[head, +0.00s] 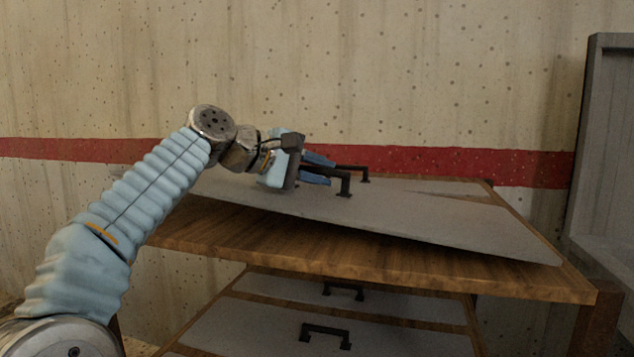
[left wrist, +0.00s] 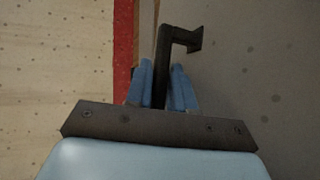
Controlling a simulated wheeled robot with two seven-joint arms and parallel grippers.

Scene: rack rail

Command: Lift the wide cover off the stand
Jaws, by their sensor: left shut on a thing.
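The wide cover (head: 400,222) is a flat grey panel on top of the wooden stand (head: 390,265). It is tilted, its left part raised off the stand and its right end low at the stand's right side. A dark bar handle (head: 345,184) stands on it. My left gripper (head: 318,171) is shut on this handle. The left wrist view shows the handle (left wrist: 182,36) running between the blue fingers (left wrist: 163,88), with the grey cover (left wrist: 255,70) on the right. My right gripper is not in view.
A lower level of the stand holds grey panels (head: 390,335) with dark handles (head: 325,333). A grey cabinet-like frame (head: 605,150) stands at the right. A wall with a red stripe (head: 450,162) is behind.

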